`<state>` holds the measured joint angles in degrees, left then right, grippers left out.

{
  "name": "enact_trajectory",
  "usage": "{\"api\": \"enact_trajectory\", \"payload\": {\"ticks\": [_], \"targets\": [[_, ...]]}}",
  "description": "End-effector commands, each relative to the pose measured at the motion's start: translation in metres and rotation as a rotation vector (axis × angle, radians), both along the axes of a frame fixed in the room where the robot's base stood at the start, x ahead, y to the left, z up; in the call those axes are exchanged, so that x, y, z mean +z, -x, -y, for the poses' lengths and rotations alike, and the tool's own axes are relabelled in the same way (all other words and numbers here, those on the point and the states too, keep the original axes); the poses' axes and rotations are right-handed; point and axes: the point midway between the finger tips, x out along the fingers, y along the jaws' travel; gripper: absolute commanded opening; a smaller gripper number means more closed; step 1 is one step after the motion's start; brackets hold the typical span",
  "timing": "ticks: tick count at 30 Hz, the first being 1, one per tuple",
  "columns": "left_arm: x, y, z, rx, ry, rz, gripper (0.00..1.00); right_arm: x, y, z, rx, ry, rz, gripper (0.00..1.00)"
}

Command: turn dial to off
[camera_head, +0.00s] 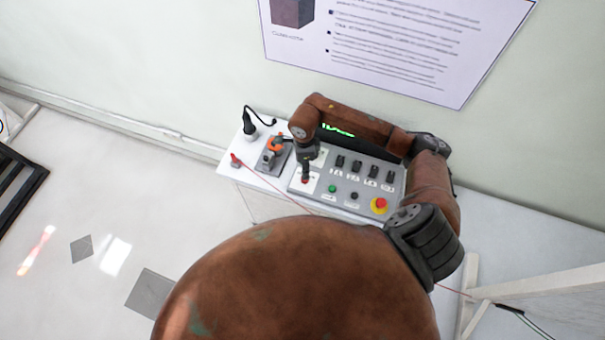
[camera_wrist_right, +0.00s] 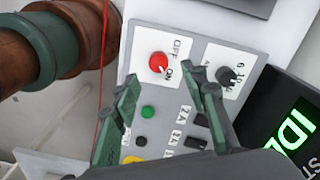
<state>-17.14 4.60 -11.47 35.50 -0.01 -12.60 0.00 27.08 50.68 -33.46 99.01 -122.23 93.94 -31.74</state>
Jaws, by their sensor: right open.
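The dial is a red round knob (camera_wrist_right: 158,64) on a white plate marked OFF and ON, in the upper middle of the right wrist view. A pale mark on it points to the lower right, seemingly towards ON. In the head view the red dial (camera_head: 304,181) shows small at the fingertips. My right gripper (camera_wrist_right: 160,78) is open, its two green fingers on either side of the dial's near side with nothing between them. The head view shows it (camera_head: 306,174) pointing down over the panel; contact cannot be told. My left gripper is not in view.
The grey control panel (camera_head: 345,198) holds a green button (camera_head: 332,188), black switches and a red-and-yellow emergency stop (camera_head: 379,205). A second, black dial (camera_wrist_right: 228,76) sits right of the red one. A lit green display (camera_wrist_right: 290,130) and an orange-handled switch (camera_head: 275,143) are nearby.

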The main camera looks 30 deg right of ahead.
Motion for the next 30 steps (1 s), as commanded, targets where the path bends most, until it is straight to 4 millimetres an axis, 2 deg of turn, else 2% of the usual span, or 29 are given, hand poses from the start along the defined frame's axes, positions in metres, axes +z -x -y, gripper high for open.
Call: {"api": "enact_trajectory", "payload": {"ticks": [9, 13, 24, 30], "targets": [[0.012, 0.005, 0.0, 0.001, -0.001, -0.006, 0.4, -0.048, 0.003, -0.001, -0.005, -0.006, -0.003, 0.4], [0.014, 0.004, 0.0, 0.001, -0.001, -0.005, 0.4, -0.061, 0.003, -0.002, -0.002, -0.006, -0.002, 0.4], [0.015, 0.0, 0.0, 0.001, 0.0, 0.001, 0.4, -0.068, 0.002, -0.003, 0.001, -0.006, 0.0, 0.4], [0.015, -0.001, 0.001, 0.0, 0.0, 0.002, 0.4, -0.068, 0.002, -0.003, 0.001, -0.006, 0.0, 0.26]]}}
